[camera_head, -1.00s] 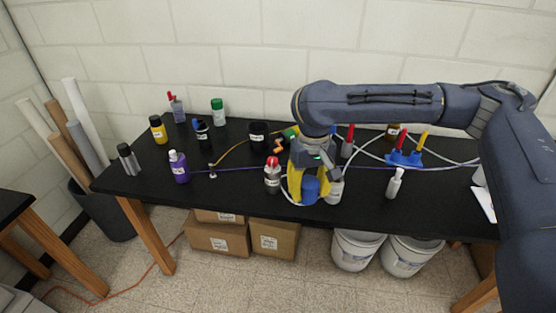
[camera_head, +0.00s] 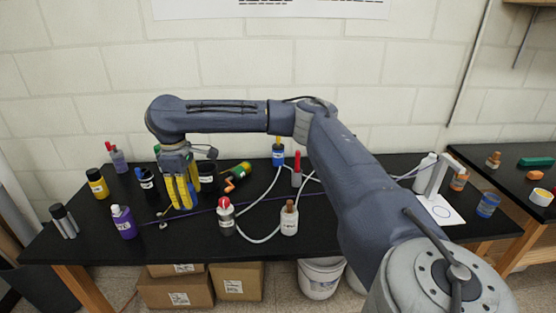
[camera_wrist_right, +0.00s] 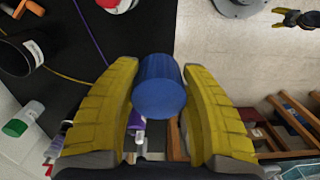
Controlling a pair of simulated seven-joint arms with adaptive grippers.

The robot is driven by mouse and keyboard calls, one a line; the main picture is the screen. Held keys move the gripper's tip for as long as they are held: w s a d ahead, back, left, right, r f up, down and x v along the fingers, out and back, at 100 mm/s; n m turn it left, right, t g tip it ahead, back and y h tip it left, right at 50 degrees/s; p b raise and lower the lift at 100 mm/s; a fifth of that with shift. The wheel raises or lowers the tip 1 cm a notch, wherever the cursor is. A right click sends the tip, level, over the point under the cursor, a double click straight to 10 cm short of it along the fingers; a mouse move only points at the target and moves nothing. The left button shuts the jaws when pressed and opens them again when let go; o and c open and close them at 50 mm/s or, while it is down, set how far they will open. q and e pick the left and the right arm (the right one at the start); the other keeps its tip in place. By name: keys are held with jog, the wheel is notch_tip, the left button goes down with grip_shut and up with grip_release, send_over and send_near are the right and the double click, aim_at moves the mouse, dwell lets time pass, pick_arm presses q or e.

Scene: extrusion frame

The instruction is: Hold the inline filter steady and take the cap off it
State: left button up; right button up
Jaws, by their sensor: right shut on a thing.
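My right gripper (camera_head: 183,200) is over the left half of the black table, between the purple bottle and the red-topped bottle. In the right wrist view its yellow fingers (camera_wrist_right: 160,110) are shut on a plain blue cylinder (camera_wrist_right: 158,86), which looks like a cap. The fingers touch its two sides. My left gripper does not show clearly.
A purple bottle (camera_head: 123,222) stands left of my right gripper and a red-topped bottle (camera_head: 226,217) right of it. A black cup (camera_head: 208,178) is just behind. White tubing (camera_head: 258,240) loops over the table middle. My right arm spans the right half.

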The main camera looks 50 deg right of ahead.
jog(key=w+d+r+n, duration=0.1)
jog(key=w+d+n, duration=0.1)
jog(key=d+n, duration=0.35)
jog(key=w+d+n, duration=0.2)
jog(key=w+d, duration=0.1)
jog(key=d, duration=0.6)
jog(key=n, duration=0.7)
send_over(258, 199)
jog(key=shift+n+t, duration=0.25)
jog(key=shift+t, duration=0.05)
notch_tip(258, 199, down, 20)
jog(key=shift+r, duration=0.1)
jog(key=o, duration=1.3)
